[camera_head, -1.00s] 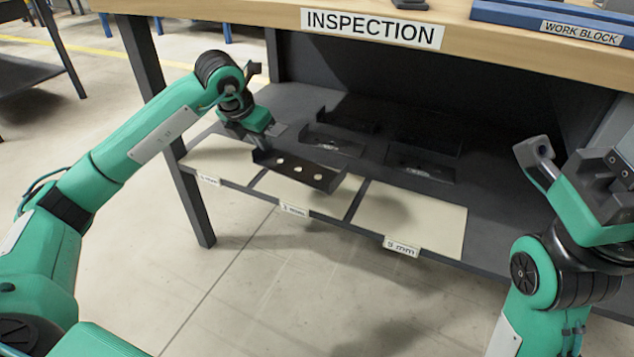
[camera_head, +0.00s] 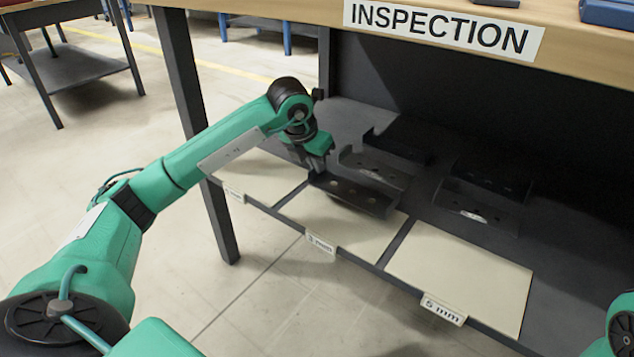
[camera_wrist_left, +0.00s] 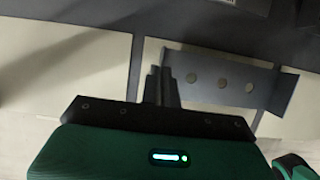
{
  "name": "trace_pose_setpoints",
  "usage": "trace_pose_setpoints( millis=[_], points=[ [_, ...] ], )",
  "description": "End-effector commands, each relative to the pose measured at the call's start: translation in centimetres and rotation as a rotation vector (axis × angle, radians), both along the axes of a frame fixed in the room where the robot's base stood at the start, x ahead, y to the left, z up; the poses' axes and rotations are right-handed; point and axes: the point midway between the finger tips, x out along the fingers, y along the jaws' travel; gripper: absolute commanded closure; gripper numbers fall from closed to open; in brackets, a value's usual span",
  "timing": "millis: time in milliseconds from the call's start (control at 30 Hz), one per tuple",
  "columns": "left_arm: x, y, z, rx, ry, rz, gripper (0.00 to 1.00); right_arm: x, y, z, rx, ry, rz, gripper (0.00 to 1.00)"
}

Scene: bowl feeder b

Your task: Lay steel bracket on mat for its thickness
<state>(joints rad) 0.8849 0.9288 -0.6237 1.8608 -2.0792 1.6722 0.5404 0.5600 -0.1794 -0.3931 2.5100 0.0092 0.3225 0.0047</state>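My left gripper (camera_head: 318,165) is shut on the left end of a dark steel bracket (camera_head: 352,193). The bracket is a long channel with upturned ends and a row of holes. It overlaps the back part of the middle pale mat (camera_head: 340,232); I cannot tell whether it touches the mat. In the left wrist view the closed fingers (camera_wrist_left: 160,87) meet one end of the bracket (camera_wrist_left: 225,80), which extends right. A left mat (camera_head: 262,178) and a right mat (camera_head: 460,280), labelled 5 mm, flank it. My right gripper is out of view.
Several other dark brackets, such as one just behind (camera_head: 375,165) and one to the right (camera_head: 472,208), lie on the dark shelf. The INSPECTION tabletop (camera_head: 440,28) overhangs the shelf. A table leg (camera_head: 200,140) stands at the left. The right mat is bare.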

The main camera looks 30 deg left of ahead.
Motion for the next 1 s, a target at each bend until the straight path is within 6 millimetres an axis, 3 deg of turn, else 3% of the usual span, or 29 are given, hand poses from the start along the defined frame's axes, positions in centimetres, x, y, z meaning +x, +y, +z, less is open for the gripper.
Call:
trace_pose_setpoints(
  millis=[300,733,833,1000],
  points=[
    [0.0,0.0,-3.5,-0.001,-0.002,0.0,1.0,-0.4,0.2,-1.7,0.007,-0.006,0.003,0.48],
    [0.0,0.0,-3.9,0.0,-0.002,0.0,1.0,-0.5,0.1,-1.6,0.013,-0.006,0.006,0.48],
    [0.0,0.0,-3.9,0.0,0.0,0.0,0.78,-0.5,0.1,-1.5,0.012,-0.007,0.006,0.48],
    [0.0,0.0,-3.9,0.0,0.0,0.0,0.76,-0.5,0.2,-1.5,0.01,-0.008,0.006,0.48]
  ],
)
